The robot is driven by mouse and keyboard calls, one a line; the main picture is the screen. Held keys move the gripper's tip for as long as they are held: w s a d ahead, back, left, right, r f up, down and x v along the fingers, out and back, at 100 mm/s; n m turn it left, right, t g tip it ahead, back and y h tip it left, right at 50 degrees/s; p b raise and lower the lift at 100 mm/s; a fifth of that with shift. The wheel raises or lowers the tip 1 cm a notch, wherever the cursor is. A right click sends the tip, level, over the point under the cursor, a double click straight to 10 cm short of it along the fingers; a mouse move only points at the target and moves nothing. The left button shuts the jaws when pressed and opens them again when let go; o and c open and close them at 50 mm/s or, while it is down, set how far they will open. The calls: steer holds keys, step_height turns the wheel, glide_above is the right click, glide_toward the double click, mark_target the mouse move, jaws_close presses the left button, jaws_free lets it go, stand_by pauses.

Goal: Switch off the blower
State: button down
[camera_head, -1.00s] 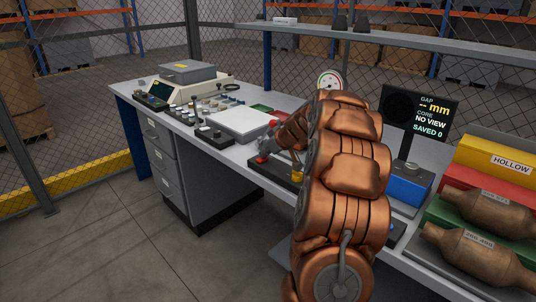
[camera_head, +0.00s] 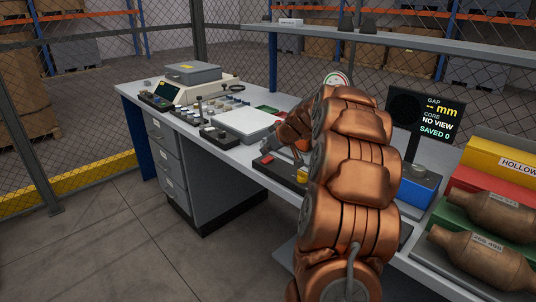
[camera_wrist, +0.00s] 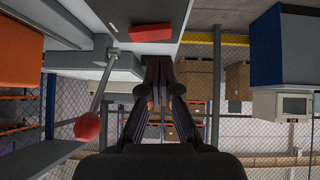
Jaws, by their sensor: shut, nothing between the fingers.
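My gripper (camera_wrist: 162,88) is shut and empty in the wrist view. In the head view, my copper arm hides most of it, above a dark base on the bench (camera_head: 283,171). This base carries a red part (camera_head: 264,159) and a yellow part (camera_head: 302,175).
A display (camera_head: 432,116) reads "GAP -- mm, CORE NO VIEW, SAVED 0". A blue box (camera_head: 420,187) and brown converters (camera_head: 487,257) stand right of my arm. A white plate (camera_head: 243,124) and small instruments lie left. A shelf (camera_head: 400,38) runs above the bench. Floor at left is clear.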

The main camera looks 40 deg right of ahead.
step_height(320, 180, up, 2)
steer(key=shift+a+r, duration=0.1)
steer(key=shift+a, duration=0.05)
steer(key=b+v, duration=0.1)
steer(key=v, duration=0.8)
steer(key=shift+s+a+r+b, duration=0.15)
steer(key=shift+s+a+b, duration=0.15)
steer(key=shift+s+b, duration=0.1)
steer(key=shift+r, duration=0.1)
